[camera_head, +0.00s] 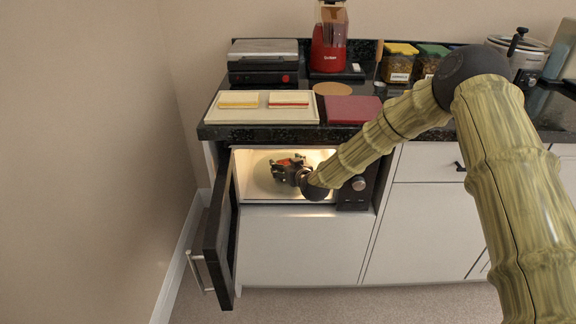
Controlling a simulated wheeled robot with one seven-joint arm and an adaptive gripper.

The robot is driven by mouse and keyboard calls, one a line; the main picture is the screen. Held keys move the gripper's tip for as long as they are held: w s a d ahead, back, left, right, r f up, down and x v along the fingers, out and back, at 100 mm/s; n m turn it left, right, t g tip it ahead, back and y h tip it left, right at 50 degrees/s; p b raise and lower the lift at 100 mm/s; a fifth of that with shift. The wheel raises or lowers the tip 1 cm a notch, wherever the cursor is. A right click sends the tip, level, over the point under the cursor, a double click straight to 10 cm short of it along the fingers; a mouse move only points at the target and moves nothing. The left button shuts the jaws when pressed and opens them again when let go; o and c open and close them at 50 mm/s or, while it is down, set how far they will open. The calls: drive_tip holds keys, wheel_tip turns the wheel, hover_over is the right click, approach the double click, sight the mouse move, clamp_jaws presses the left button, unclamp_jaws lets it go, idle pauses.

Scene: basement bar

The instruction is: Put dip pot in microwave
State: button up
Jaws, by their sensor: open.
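The microwave (240,200) is built in under the counter. Its dark door (221,240) stands wide open to the left, and its inside is lit. A pale round turntable (262,183) shows on its floor. My gripper (280,168) is inside the microwave, above the turntable, with its jaws open. A reddish patch shows at the fingers; I cannot tell whether it is part of the gripper or a thing by it. I cannot make out the dip pot for certain; my gripper and arm hide part of the microwave's inside.
On the counter above are a pale board (230,116) with two sandwiches, a dark red board (352,109), a sandwich press (262,60), a red blender (328,46), food jars (398,64) and a slow cooker (530,52). The wall is close left of the open door.

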drive_tip(key=v, duration=1.1)
drive_tip(key=shift+s+d+p, duration=0.15)
drive_tip(key=shift+s+p, duration=0.2)
drive_tip(key=shift+p, duration=0.1)
drive_tip(key=s+d+f+m+g+h, duration=0.1)
drive_tip(key=s+d+f+g, duration=0.25)
drive_tip(key=s+f, duration=0.85)
drive_tip(key=s+d+f+m+g+h, duration=0.1)
drive_tip(key=s+d+f+g+h, duration=0.2)
drive_tip(key=s+f, duration=0.85)
drive_tip(key=s+d+f+m+g, duration=0.1)
drive_tip(key=s+d, duration=0.3)
drive_tip(key=s, duration=0.6)
drive_tip(key=s+d+f+m+g+h, duration=0.1)
drive_tip(key=s+d+f+g, duration=0.2)
drive_tip(key=s, duration=0.7)
drive_tip(key=s+d+f+m+g, duration=0.1)
drive_tip(key=s+d, duration=0.4)
drive_tip(key=s, duration=0.5)
drive_tip(key=shift+d+f+g+h, duration=0.3)
drive_tip(key=shift+f+g+h, duration=0.15)
drive_tip(key=shift+g, duration=0.5)
